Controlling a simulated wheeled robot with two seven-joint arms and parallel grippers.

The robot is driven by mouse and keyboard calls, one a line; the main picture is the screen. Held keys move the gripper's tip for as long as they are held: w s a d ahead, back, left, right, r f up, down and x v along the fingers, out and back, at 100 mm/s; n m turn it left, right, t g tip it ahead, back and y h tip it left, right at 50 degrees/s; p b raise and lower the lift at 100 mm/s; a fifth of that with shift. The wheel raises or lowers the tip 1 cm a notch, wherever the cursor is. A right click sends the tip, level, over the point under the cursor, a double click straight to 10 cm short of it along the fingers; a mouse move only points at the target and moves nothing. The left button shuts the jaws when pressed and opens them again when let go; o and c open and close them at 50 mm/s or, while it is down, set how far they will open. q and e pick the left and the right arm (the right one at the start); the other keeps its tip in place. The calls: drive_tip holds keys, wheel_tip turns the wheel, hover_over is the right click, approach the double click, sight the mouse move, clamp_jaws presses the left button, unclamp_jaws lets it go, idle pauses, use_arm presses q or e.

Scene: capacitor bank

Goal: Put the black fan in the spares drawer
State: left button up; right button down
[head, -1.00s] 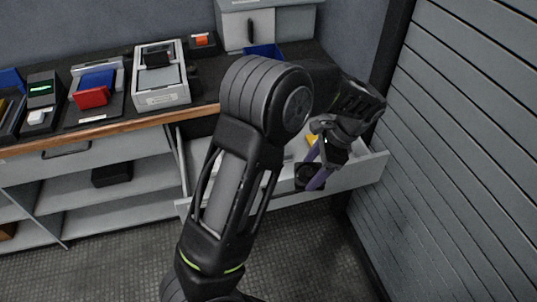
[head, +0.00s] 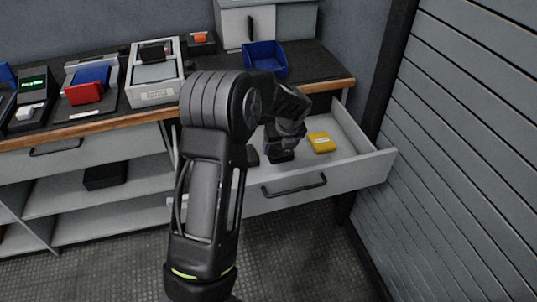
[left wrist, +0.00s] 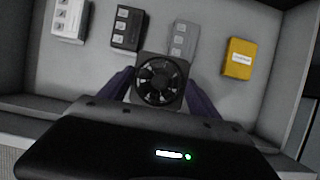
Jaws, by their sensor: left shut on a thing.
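The black fan (left wrist: 160,82) is a square frame with a round rotor, seen in the left wrist view between the two purple fingers of my left gripper (left wrist: 160,90). The gripper is shut on it, above the inside of the open drawer (left wrist: 98,65). In the head view the drawer (head: 375,165) is pulled out below the counter, and my left arm hides much of its left part. My left gripper (head: 282,150) is over the drawer there, its fingers mostly hidden. I cannot tell whether the fan touches the drawer floor. My right gripper is not in view.
The drawer holds a yellow box (left wrist: 240,58), a white module (left wrist: 70,18), a dark module (left wrist: 128,28) and a grey module (left wrist: 183,40). A blue bin (head: 265,58) and a tray with a device (head: 155,95) stand on the counter. A slatted wall (head: 460,150) is at right.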

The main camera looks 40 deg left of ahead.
sight(283, 158)
use_arm(q)
drive_tip(key=shift+f, duration=3.1)
drive_tip(key=shift+f, duration=1.85)
drive_tip(key=shift+f, duration=0.1)
drive_tip(key=o, duration=1.4)
drive_tip(key=shift+b, duration=0.3)
drive_tip(key=v, duration=1.2)
drive_tip(key=shift+p, duration=0.4)
